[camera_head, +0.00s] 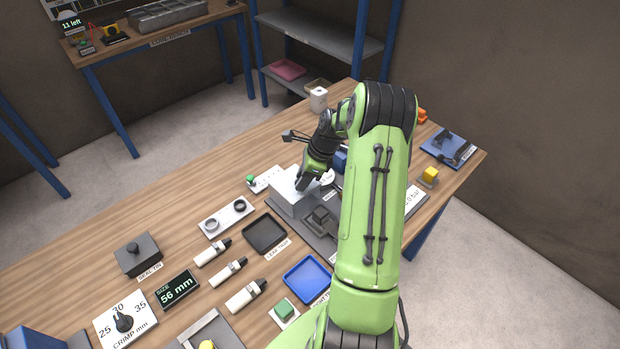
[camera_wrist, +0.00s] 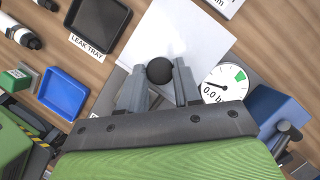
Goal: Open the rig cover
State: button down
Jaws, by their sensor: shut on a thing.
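The rig cover (camera_head: 287,196) is a pale grey-white box on a dark grey base plate (camera_head: 319,238) in the middle of the table. In the wrist view the cover (camera_wrist: 178,32) shows as a flat white panel with a round black knob (camera_wrist: 159,71) near its lower edge. My gripper (camera_head: 302,184) is over the cover in the head view. In the wrist view my gripper (camera_wrist: 160,78) has its two fingers on either side of the knob, shut on it. The cover's underside is hidden.
A round gauge (camera_wrist: 222,85) is close right of the fingers. The black leak tray (camera_head: 265,234), blue tray (camera_head: 307,279) and several white bottles lie in front of the rig. Bare wood (camera_head: 130,212) lies at the back left.

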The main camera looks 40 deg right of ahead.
jog(key=shift+s+r, duration=0.1)
jog(key=shift+s, duration=0.05)
jog(key=c, duration=0.8)
grip_release()
jog(key=p+v, duration=0.2)
jog(key=v, duration=1.3)
jog(key=shift+s+d+r, duration=0.15)
jog(key=shift+s+r, duration=0.05)
jog(key=shift+r, duration=0.1)
